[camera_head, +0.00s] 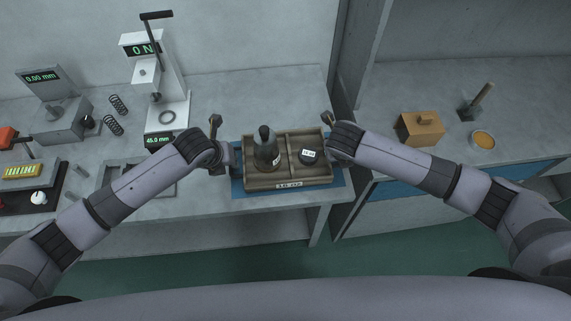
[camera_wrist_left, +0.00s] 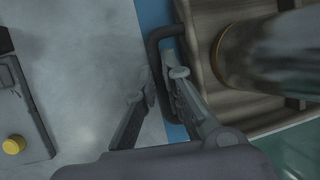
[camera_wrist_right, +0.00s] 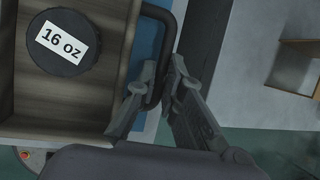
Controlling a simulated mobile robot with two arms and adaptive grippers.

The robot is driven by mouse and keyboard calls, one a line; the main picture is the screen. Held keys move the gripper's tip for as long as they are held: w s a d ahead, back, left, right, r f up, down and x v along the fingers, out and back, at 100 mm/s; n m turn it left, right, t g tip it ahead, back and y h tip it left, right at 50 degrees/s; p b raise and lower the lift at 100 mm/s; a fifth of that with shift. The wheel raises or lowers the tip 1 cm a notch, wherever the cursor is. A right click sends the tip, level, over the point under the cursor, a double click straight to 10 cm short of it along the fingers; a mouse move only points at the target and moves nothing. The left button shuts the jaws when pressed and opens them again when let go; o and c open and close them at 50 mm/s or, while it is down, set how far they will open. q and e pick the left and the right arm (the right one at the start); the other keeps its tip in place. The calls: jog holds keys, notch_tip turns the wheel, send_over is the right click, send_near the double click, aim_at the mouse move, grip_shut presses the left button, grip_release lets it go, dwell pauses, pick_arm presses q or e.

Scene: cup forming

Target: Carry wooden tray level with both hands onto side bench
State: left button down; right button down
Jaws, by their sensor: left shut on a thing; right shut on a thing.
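The wooden tray (camera_head: 290,185) is a brown two-compartment tray with a label on its front, at or just above a blue mat (camera_head: 341,190) on the left bench; I cannot tell whether it touches. My left gripper (camera_wrist_left: 160,84) is shut on the tray's left black handle (camera_wrist_left: 153,48). My right gripper (camera_wrist_right: 157,82) is shut on the right black handle (camera_wrist_right: 158,13). The tray looks about level.
The side bench (camera_head: 400,90) is at the right across a gap beside a grey upright panel (camera_head: 350,60). A force stand (camera_head: 158,85) and gauge (camera_head: 55,110) stand at left.

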pick_arm(q)
jog(key=shift+w+f+b, duration=0.1)
jog(key=shift+f+b, duration=0.3)
jog(key=shift+f, duration=0.05)
pick_arm(e)
jog(key=shift+a+f, duration=0.1)
jog(key=shift+f, duration=0.45)
pick_arm(q)
jog(key=c, duration=1.7)
grip_release()
jog(key=shift+s, duration=0.2)
pick_arm(e)
jog(key=c, duration=1.7)
grip_release()
jog(key=shift+s+r, duration=0.15)
pick_arm(q)
jog(key=shift+r, duration=0.1)
